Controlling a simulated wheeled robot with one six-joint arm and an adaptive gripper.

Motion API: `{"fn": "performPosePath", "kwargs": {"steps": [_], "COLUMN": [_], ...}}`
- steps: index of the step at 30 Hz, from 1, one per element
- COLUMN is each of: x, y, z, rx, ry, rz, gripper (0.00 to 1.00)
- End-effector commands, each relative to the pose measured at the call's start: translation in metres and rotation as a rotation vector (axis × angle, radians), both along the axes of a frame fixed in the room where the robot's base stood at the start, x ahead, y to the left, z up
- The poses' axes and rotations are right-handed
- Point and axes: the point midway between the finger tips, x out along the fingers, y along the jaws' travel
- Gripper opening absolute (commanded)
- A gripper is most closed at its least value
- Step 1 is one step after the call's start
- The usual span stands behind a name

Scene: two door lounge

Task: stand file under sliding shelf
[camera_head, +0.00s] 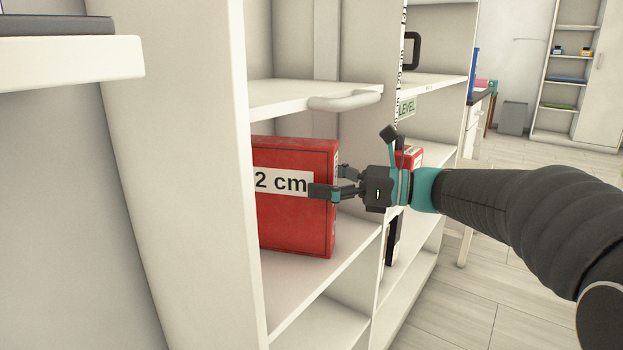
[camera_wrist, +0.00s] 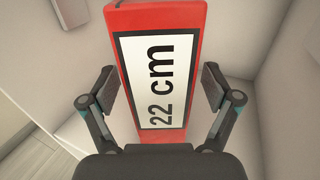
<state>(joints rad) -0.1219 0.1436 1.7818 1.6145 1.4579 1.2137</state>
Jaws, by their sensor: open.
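The red file (camera_head: 295,225) stands upright on a lower shelf board of the white unit, with a white label reading "2 cm" partly visible. In the wrist view the file (camera_wrist: 196,20) shows its full label, "22 cm". The sliding shelf (camera_head: 300,96), with a rounded white handle at its front, is above the file. My gripper (camera_head: 332,182) is at the file's right edge, open. In the wrist view its two fingers (camera_wrist: 162,88) are on either side of the file, with a visible gap at each side. The file's far end is out of view.
A white shelf (camera_head: 70,62) juts in at upper left. The floor (camera_head: 480,310) is clear at lower right.

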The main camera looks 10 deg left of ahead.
Motion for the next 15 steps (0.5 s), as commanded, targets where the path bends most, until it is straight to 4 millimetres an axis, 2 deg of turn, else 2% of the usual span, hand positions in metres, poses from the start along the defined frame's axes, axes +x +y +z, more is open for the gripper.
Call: {"fn": "performPosePath", "kwargs": {"steps": [3, 9, 15], "x": [0.001, 0.001, 0.001], "y": [-0.026, -0.065, -0.09], "z": [0.001, 0.001, 0.0], "rx": [-0.001, -0.001, -0.001], "ry": [0.0, 0.001, 0.0], "rz": [-0.005, -0.004, -0.003], "gripper": [0.88, 0.88, 0.88]}}
